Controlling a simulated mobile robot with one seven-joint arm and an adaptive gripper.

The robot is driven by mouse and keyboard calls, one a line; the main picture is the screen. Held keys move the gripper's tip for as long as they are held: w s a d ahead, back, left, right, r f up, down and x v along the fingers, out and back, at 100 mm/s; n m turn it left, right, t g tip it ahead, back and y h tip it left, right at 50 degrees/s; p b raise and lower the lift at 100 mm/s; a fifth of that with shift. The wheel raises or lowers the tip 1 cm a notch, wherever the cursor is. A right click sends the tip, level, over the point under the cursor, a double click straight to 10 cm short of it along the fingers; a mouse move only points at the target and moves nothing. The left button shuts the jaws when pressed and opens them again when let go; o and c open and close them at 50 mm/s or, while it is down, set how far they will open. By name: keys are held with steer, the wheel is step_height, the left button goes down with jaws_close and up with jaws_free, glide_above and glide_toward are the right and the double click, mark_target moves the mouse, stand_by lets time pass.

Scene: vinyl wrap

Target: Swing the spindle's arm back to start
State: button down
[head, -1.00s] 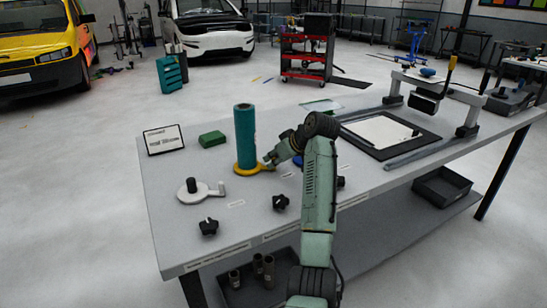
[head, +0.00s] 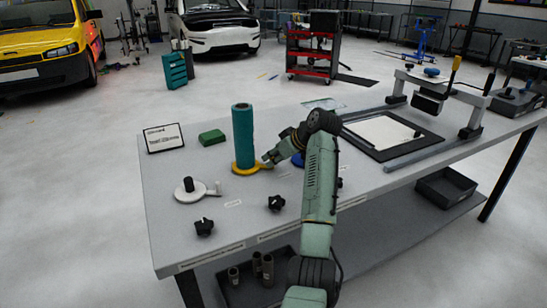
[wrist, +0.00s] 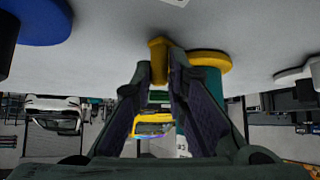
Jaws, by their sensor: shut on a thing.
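A yellow spindle (head: 239,171) stands on the table with a tall teal roll (head: 243,135) upright on it. Its short arm points right, toward my gripper (head: 268,160). In the wrist view, which is upside down, the yellow spindle (wrist: 205,59) shows at the top. The upright end of its arm (wrist: 158,58) sits between my fingertips (wrist: 160,80), and my gripper is shut on it. The fingers hide part of that arm end. A white spindle (head: 183,197) with a black post and its own arm stands to the left. A blue spindle (head: 298,160) is mostly hidden behind my arm.
Black knobs (head: 276,203) stand near the table's front edge. A green block (head: 212,137) and a sign (head: 164,138) are at the back left. A framed black mat with a white sheet (head: 385,131) and a press (head: 437,92) occupy the right side.

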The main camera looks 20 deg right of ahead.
steer(key=shift+w+a+f, duration=0.2)
steer(key=shift+a, duration=0.1)
steer(key=c, duration=2)
jaws_free()
steer(key=o, duration=0.4)
steer(key=shift+w+a+f, duration=0.1)
steer(key=shift+w+f, duration=0.05)
steer(key=shift+d, duration=0.2)
steer(key=shift+s+d+r, duration=0.15)
steer(key=shift+s+r, duration=0.05)
steer(key=shift+s, duration=0.1)
steer(key=v, duration=1.1)
steer(key=shift+r, duration=0.4)
steer(key=shift+c, duration=0.2)
